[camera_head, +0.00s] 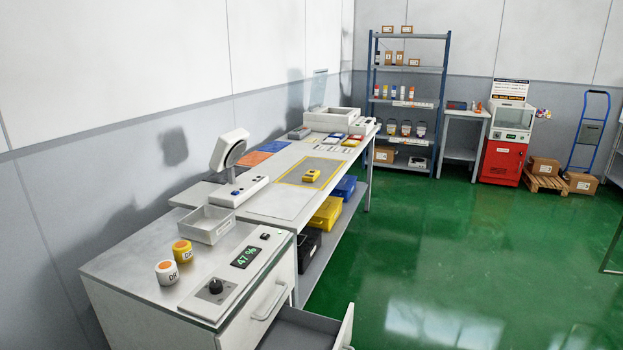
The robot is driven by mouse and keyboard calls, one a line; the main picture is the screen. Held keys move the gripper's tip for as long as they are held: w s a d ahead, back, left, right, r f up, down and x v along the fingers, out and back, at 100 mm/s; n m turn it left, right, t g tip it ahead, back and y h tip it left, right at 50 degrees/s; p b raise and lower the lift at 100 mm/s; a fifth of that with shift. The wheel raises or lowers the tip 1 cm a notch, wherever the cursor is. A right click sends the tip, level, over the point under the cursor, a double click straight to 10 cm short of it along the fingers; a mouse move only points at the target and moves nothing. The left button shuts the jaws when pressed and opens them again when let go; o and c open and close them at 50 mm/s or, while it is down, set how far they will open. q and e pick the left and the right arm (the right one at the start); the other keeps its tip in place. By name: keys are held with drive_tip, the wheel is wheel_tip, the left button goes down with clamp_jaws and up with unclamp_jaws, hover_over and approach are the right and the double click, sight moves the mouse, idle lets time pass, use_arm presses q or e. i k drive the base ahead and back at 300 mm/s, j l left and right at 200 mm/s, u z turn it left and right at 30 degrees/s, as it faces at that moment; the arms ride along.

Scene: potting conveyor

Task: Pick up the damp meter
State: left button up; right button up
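A small yellow device (312,176), which looks like the damp meter, lies on a grey mat with a yellow border (290,178). The mat is on the long white bench along the left wall. The device is small here and I cannot read any marking on it. Nothing touches it from above. Neither of my grippers shows in the head view.
Shelving (407,70) and a red cabinet (502,162) stand behind. Green floor right is clear.

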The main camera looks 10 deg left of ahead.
sight(310, 177)
drive_tip(key=i+l+z, duration=0.1)
drive_tip(key=l, duration=0.25)
drive_tip(key=i+l, duration=0.15)
drive_tip(key=l, duration=0.15)
drive_tip(key=i+l+z, duration=0.15)
drive_tip(key=l, duration=0.2)
drive_tip(key=i+l+z, duration=0.35)
drive_tip(key=i+l, duration=0.35)
drive_tip(key=i+u, duration=0.1)
drive_tip(key=i, duration=0.4)
drive_tip(key=i+l+u, duration=0.1)
drive_tip(key=i, duration=0.35)
drive_tip(key=i+l+u, duration=0.1)
drive_tip(key=i, duration=0.4)
drive_tip(key=i+u, duration=0.35)
drive_tip(key=i+l+u, duration=0.2)
drive_tip(key=u, duration=0.2)
drive_tip(key=i+l+u, duration=0.2)
drive_tip(key=u, duration=0.15)
drive_tip(key=i+l+u, duration=0.15)
drive_tip(key=u, duration=0.25)
drive_tip(key=i+l+u, duration=0.2)
drive_tip(key=u, duration=0.25)
drive_tip(key=i+l+u, duration=0.2)
drive_tip(key=u, duration=0.2)
drive_tip(key=i+l+u, duration=0.1)
drive_tip(key=l+u, duration=0.6)
drive_tip(key=u, duration=0.15)
drive_tip(key=i+l, duration=0.05)
